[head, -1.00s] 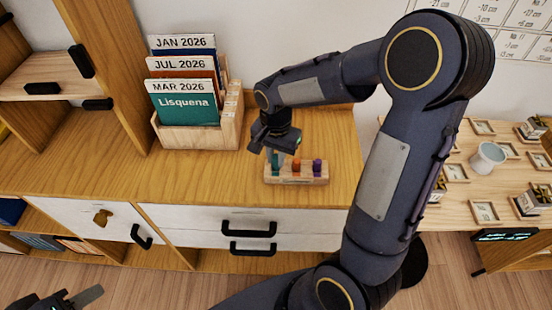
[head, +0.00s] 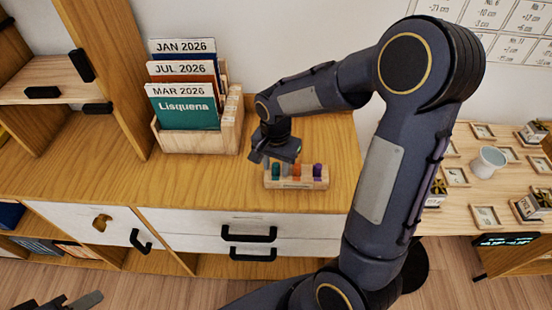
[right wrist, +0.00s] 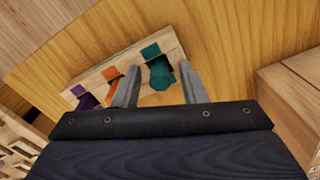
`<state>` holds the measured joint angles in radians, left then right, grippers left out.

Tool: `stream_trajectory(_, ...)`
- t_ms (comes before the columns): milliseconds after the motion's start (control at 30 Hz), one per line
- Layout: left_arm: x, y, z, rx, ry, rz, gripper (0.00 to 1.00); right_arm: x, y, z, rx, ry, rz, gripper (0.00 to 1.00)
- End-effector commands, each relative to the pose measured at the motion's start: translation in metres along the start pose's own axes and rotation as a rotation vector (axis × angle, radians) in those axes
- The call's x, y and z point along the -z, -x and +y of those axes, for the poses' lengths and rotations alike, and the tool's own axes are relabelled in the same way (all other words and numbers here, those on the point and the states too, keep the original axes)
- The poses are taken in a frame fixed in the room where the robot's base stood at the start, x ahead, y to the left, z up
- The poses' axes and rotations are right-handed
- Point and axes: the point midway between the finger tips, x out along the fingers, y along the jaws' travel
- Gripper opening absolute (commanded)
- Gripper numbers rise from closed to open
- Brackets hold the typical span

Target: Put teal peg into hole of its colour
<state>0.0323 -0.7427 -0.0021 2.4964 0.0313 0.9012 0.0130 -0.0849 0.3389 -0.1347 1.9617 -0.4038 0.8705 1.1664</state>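The wooden peg block (head: 300,184) stands on the cabinet top. Its teal peg (head: 276,171) is at the left end, and the peg also shows in the right wrist view (right wrist: 160,74). A teal square (right wrist: 150,51) marks the block beside that peg. The peg looks upright in the block; its lower end is hidden. My right gripper (right wrist: 160,68) is open, with one finger on each side of the teal peg and gaps visible. In the head view it is above the block's left part. My left gripper (head: 78,303) is partly in view at the bottom left.
An orange peg (head: 297,170) and a purple peg (head: 317,171) stand in the same block. A wooden file holder (head: 200,141) with calendar folders is behind to the left. A side table (head: 460,212) holds a white cup (head: 488,161). Bare wood lies left of the block.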

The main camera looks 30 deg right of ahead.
Motion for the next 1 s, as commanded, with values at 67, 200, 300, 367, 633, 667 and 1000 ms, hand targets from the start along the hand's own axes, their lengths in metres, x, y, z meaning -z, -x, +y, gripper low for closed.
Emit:
stream_trajectory(67,0.001,0.003,0.001,0.0,0.0,0.0,0.39,0.001,0.007,-0.001,0.002,0.0,0.002,0.39)
stream_trajectory(200,0.002,0.004,0.002,0.0,0.0,0.0,0.39,0.001,0.03,-0.001,0.006,0.0,0.003,0.39)
stream_trajectory(300,0.003,0.006,0.003,0.0,0.0,0.0,0.39,0.001,0.052,-0.001,0.007,0.0,0.005,0.39)
stream_trajectory(367,0.003,0.006,0.003,0.0,0.0,0.0,0.39,0.001,0.066,-0.001,0.006,0.0,0.004,0.39)
stream_trajectory(633,0.005,0.009,0.004,0.0,0.0,0.0,0.39,0.0,0.112,-0.001,0.003,0.0,0.002,0.39)
stream_trajectory(667,0.005,0.009,0.004,0.0,0.0,0.0,0.39,0.0,0.115,-0.001,0.002,0.0,0.001,0.39)
stream_trajectory(1000,0.005,0.009,0.004,0.0,0.0,0.0,0.39,-0.038,0.141,0.049,0.199,0.231,-0.014,0.39)
